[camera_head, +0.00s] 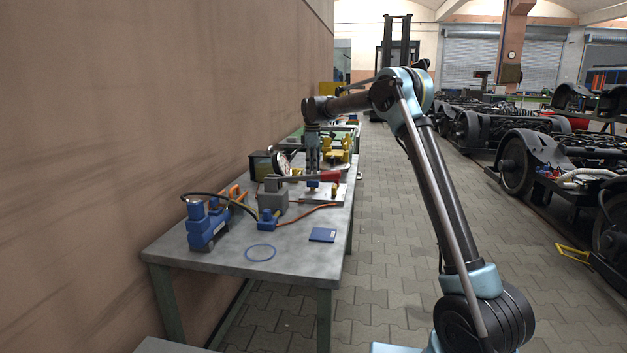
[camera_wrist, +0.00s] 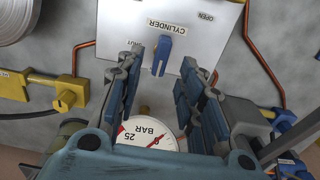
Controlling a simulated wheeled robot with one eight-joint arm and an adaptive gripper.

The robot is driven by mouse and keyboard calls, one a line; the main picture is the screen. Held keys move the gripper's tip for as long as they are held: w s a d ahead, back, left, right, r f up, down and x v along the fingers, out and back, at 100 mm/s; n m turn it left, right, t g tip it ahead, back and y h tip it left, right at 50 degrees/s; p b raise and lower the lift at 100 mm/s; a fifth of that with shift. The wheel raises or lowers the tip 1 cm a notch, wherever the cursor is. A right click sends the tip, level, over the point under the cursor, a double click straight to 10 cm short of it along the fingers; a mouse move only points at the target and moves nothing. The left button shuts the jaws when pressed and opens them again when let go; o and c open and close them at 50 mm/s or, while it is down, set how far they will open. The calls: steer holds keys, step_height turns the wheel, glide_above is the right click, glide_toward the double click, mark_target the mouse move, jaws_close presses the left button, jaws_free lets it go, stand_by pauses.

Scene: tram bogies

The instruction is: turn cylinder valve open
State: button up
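The cylinder valve is a small blue lever handle (camera_wrist: 162,56) on a white panel (camera_wrist: 115,28) in the wrist view. It lies just beneath the printed word CYLINDER, with SHUT marked to its left and OPEN at the upper right. The handle is roughly upright in the picture, with its lower end between the markings. My gripper (camera_wrist: 163,74) is open, with one blue-padded finger on each side of the handle and nothing held. In the head view my gripper (camera_head: 313,168) points down over the bench, above the panel. Contact with the handle cannot be told.
A pressure gauge (camera_wrist: 148,134) marked BAR sits between the fingers' bases. A yellow fitting (camera_wrist: 68,92), a blue fitting (camera_wrist: 284,121) and copper pipes flank the panel. On the bench (camera_head: 290,258) stand a blue pump (camera_head: 206,225) and a red-ended lever (camera_head: 331,176). The aisle is clear.

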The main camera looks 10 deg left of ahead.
step_height(320, 180, up, 6)
steer(key=shift+f, duration=0.25)
steer(key=shift+d, duration=0.15)
steer(key=s+d+r+m, duration=0.2)
steer(key=s+d, duration=0.3)
steer(key=d, duration=0.4)
steer(key=s+d+r+m, duration=0.2)
steer(key=s+d+m, duration=0.15)
steer(key=d, duration=0.55)
steer(key=s+d+r+m, duration=0.2)
steer(key=s+d, duration=0.3)
steer(key=d, duration=0.4)
steer(key=s+d+f+m+t, duration=0.1)
steer(key=s+d+f+m, duration=0.1)
steer(key=s+d, duration=0.45)
steer(key=s+d+f+m, duration=0.2)
steer(key=s+d+f, duration=0.1)
steer(key=s+d, duration=0.4)
steer(key=s+d+f+m, duration=0.3)
steer(key=s+d+f, duration=0.1)
steer(key=s+f, duration=0.5)
steer(key=s+d+f+m+t, duration=0.1)
steer(key=s+d+f+m, duration=0.3)
steer(key=s+f, duration=0.6)
steer(key=s+d, duration=0.1)
steer(key=s, duration=0.3)
